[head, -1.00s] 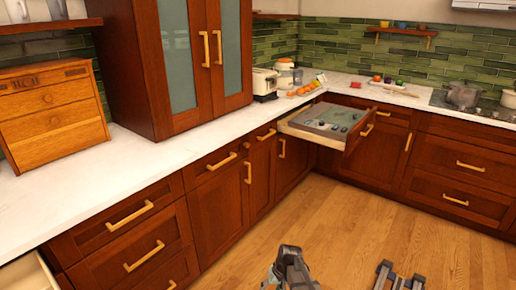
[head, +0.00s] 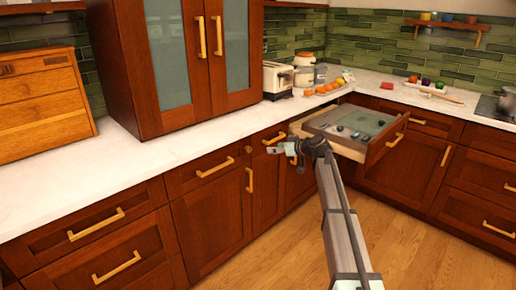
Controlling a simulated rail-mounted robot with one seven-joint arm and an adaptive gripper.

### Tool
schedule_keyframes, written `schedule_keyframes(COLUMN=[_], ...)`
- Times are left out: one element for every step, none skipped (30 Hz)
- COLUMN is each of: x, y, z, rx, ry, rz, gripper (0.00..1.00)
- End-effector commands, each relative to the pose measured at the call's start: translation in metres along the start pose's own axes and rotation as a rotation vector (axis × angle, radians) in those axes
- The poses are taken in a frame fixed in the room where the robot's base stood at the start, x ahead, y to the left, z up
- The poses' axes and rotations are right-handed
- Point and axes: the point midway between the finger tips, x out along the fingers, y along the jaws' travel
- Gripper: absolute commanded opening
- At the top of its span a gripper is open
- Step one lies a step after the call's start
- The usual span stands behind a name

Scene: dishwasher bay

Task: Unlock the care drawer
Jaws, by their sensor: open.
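No drawer carries a readable label, so I cannot tell which is the care drawer. An open drawer (head: 390,141) under the corner counter holds a grey panel (head: 350,124) with several small dark pieces on it. A small round brass-coloured fitting (head: 248,149) sits on the red-brown cabinet front, right of a closed drawer's bar handle (head: 215,166). My gripper (head: 273,149) is open and looks empty. It points left in front of the cabinet fronts, just right of the round fitting and left of the open drawer. My wrist hides part of the open drawer's left side.
A white counter (head: 150,160) runs above the closed drawers. A glass-door cabinet (head: 175,65) and a wooden drawer chest (head: 42,100) stand on it. A toaster (head: 277,80), fruit (head: 326,88) and a pot (head: 508,103) are farther back. The wooden floor (head: 410,255) is clear.

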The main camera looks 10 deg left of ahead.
Motion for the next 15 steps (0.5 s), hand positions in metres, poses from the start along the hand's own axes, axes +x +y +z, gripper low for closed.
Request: schedule_keyframes(x=[0.000, 0.000, 0.001, 0.002, 0.003, 0.006, 0.009, 0.012, 0.016, 0.021, 0.025, 0.032, 0.038, 0.043, 0.051], y=[0.000, 0.000, 0.000, 0.000, 0.001, 0.001, 0.001, 0.001, 0.001, 0.002, 0.002, 0.002, 0.002, 0.002, 0.002], z=[0.000, 0.000, 0.000, 0.000, 0.000, 0.000, 0.000, 0.000, 0.000, 0.000, 0.000, -0.001, -0.001, -0.001, -0.001], rx=[-0.022, -0.034, -0.047, -0.053, -0.057, -0.059, -0.060, -0.060, -0.059, -0.059, -0.059, -0.059, -0.059, -0.059, -0.058], ry=[0.003, 0.003, 0.003, 0.002, 0.002, 0.001, 0.001, 0.001, 0.000, 0.000, 0.000, 0.000, 0.000, 0.000, -0.001], rz=[0.002, 0.004, 0.005, 0.005, 0.005, 0.004, 0.004, 0.004, 0.003, 0.003, 0.003, 0.003, 0.003, 0.003, 0.002], gripper=[0.59, 0.59, 0.59, 0.59, 0.59, 0.59, 0.59, 0.59, 0.59, 0.59, 0.59, 0.59, 0.59, 0.59, 0.59])
